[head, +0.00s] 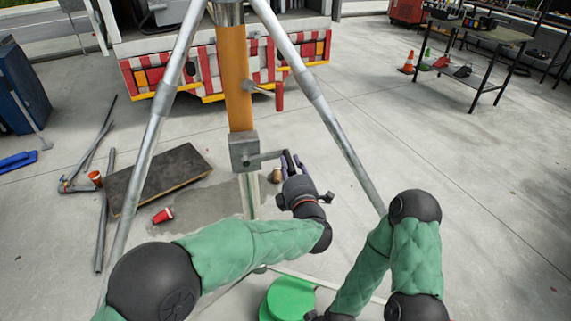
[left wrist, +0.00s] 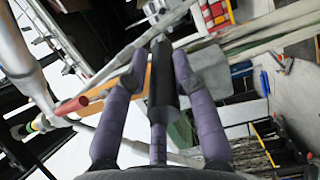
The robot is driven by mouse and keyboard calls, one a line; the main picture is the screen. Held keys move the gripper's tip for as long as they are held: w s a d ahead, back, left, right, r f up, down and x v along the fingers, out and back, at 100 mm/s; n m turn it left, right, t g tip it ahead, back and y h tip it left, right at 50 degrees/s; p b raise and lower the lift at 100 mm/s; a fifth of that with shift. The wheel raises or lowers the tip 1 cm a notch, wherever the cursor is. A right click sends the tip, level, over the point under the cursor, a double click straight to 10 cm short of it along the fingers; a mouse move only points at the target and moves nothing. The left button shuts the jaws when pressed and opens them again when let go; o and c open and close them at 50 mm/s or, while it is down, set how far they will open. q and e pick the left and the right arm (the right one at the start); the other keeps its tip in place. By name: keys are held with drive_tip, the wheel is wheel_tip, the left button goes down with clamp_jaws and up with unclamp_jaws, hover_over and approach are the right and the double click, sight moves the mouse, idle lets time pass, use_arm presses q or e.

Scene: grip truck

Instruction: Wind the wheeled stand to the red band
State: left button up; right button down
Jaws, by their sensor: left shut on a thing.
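The wheeled stand's orange column (head: 236,80) rises between silver tripod legs (head: 166,95). A grey gear box (head: 243,152) sits low on the column, with a crank arm (head: 268,155) reaching right. My left gripper (head: 290,163) is at the end of this crank. In the left wrist view its purple fingers (left wrist: 160,72) are closed around the dark crank handle (left wrist: 162,95). A red cylinder (head: 279,95) sticks out beside the column; I cannot make out a red band on the column. My right forearm runs down to the bottom edge, and its gripper is out of view.
A dark board (head: 160,178), a red cup (head: 163,215) and metal pipes (head: 104,220) lie at left. A green round object (head: 290,298) is near the bottom. A red-striped truck (head: 200,65) stands behind the stand. The floor to the right is clear up to a black table (head: 480,75).

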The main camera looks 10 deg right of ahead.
use_arm(q)
drive_tip(key=shift+s+d+f, duration=0.1)
drive_tip(key=shift+d+f, duration=0.1)
drive_tip(key=shift+f, duration=0.45)
drive_tip(key=f, duration=0.1)
drive_tip(key=f+b, duration=0.1)
drive_tip(key=f, duration=0.2)
drive_tip(key=shift+a+b, duration=0.25)
drive_tip(key=shift+b, duration=0.1)
drive_tip(key=shift+c, duration=0.2)
drive_tip(key=a+f, duration=0.1)
drive_tip(key=f, duration=0.2)
drive_tip(key=a+f, duration=0.1)
drive_tip(key=shift+s+a+f, duration=0.2)
drive_tip(key=shift+a+f, duration=0.1)
drive_tip(key=shift+f, duration=0.1)
drive_tip(key=a+f, duration=0.1)
drive_tip(key=a, duration=0.1)
drive_tip(key=a+f, duration=0.2)
drive_tip(key=shift+s+f, duration=0.15)
drive_tip(key=shift+s, duration=0.05)
drive_tip(key=shift+o, duration=0.4)
drive_tip(key=shift+a+f, duration=0.2)
drive_tip(key=shift+a, duration=0.55)
drive_tip(key=shift+a+f, duration=0.15)
drive_tip(key=shift+a, duration=0.55)
drive_tip(key=o, duration=1.1)
drive_tip(key=shift+r, duration=0.25)
drive_tip(key=shift+r, duration=0.1)
